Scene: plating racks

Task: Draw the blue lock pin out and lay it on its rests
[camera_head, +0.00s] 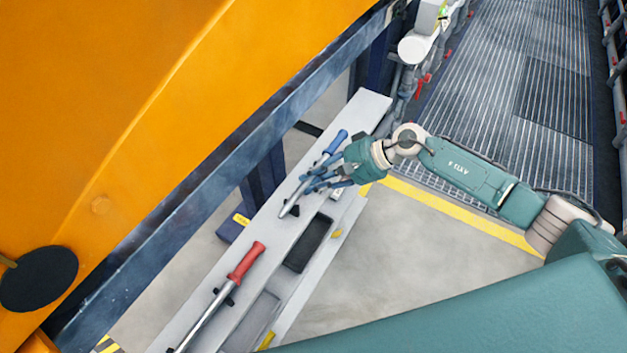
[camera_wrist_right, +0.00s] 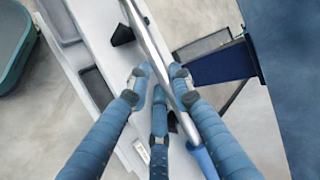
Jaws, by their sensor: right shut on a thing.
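The blue lock pin has a blue handle (camera_head: 336,141) and a bare metal shaft (camera_head: 289,206). It lies lengthwise along the grey shelf, handle towards the far end. My right gripper (camera_head: 318,180) is shut on the pin's shaft below the handle. In the right wrist view the shaft (camera_wrist_right: 150,35) runs between the blue fingers (camera_wrist_right: 160,75), with part of the blue handle (camera_wrist_right: 203,160) at the bottom. A black rest (camera_head: 295,210) is beside the shaft's lower end; I cannot tell whether they touch. My left gripper is not in view.
A red-handled pin (camera_head: 246,262) lies nearer on the same shelf (camera_head: 362,108). Dark trays (camera_head: 308,243) sit along the shelf's right side. A large orange body (camera_head: 150,90) with a dark blue beam (camera_head: 240,150) stands close on the left. Open floor (camera_head: 400,250) is to the right.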

